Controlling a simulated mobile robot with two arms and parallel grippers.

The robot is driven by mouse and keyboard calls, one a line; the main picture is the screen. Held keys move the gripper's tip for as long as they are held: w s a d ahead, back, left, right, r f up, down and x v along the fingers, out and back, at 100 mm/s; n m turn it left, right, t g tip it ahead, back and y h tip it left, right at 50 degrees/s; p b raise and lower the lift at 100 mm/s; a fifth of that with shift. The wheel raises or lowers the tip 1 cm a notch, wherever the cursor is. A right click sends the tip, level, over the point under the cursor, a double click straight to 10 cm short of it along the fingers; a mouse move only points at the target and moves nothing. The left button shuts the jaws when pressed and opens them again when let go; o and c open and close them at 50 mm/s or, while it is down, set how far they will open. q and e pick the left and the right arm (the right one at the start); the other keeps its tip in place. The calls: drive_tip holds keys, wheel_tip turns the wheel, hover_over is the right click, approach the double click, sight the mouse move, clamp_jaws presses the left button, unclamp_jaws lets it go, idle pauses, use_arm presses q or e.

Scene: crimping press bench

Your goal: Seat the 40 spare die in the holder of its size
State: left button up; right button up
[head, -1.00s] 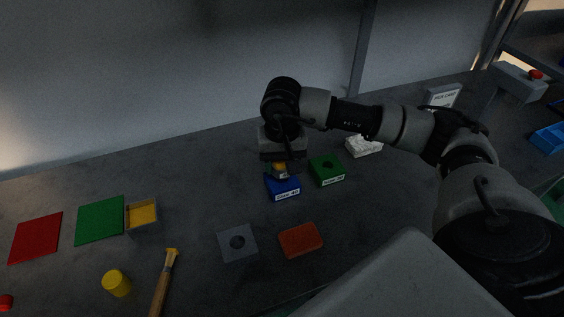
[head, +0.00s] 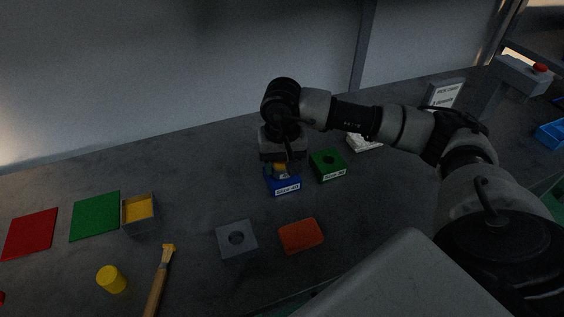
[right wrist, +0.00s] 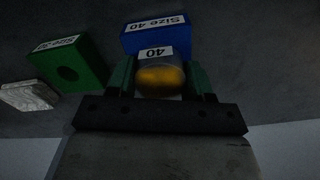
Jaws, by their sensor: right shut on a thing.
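The 40 spare die (right wrist: 158,82) is a grey piece with a yellow end and a "40" label. My right gripper (head: 281,166) is shut on it, with a green pad on each side in the right wrist view (right wrist: 160,80). The blue holder (head: 283,184) is marked "Size 40"; it also shows in the right wrist view (right wrist: 155,35). The die is at the blue holder's far side in the head view and covers its hole. I cannot tell whether they touch. A green holder (head: 331,174) with an open hole stands to the right. My left gripper is not in view.
A grey block with a hole (head: 224,246) and an orange block (head: 301,236) lie nearer. Left are a yellow-filled box (head: 140,226), a yellow cylinder (head: 111,279), a brush (head: 160,275), and green (head: 95,216) and red (head: 30,234) mats. A white piece (head: 365,143) lies behind the green holder.

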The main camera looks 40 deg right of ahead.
sight(282, 163)
drive_tip(key=shift+f, duration=0.25)
drive_tip(key=o, duration=1.3)
drive_tip(key=shift+o, duration=0.2)
wheel_tip(282, 163, up, 11)
drive_tip(key=b, duration=0.1)
drive_tip(key=shift+b, duration=0.35)
